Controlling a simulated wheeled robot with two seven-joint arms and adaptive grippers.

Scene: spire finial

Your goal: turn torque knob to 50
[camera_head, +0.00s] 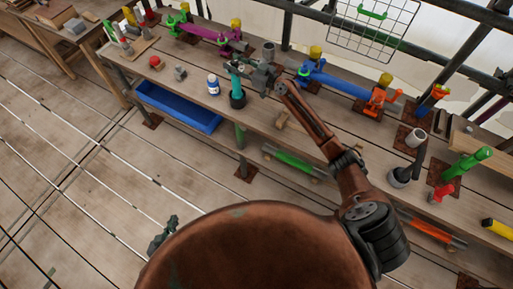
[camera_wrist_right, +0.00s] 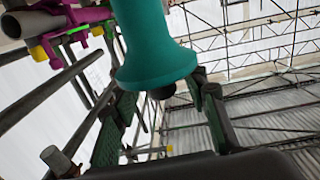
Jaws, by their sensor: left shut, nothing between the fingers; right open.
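A teal tool handle (camera_head: 237,85) stands upright in a dark round base (camera_head: 238,101) on the workbench. In the right wrist view the teal handle (camera_wrist_right: 155,45) hangs from the top edge, flares out, and ends in a small black knob (camera_wrist_right: 162,92). Any scale or numbers on it cannot be read. My right gripper (camera_head: 243,68) is open at the handle's upper end. In the wrist view its green fingers (camera_wrist_right: 162,100) stand either side of the black knob; contact cannot be told. My left gripper (camera_head: 163,236) is shut and empty, low over the floor, away from the bench.
A white and blue bottle (camera_head: 213,85) stands left of the handle. A blue tube assembly (camera_head: 335,83) lies to the right, a purple one (camera_head: 212,35) at the back left. A blue bin (camera_head: 178,106) is below the bench's front edge. A grey cup tool (camera_head: 404,174) stands farther right.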

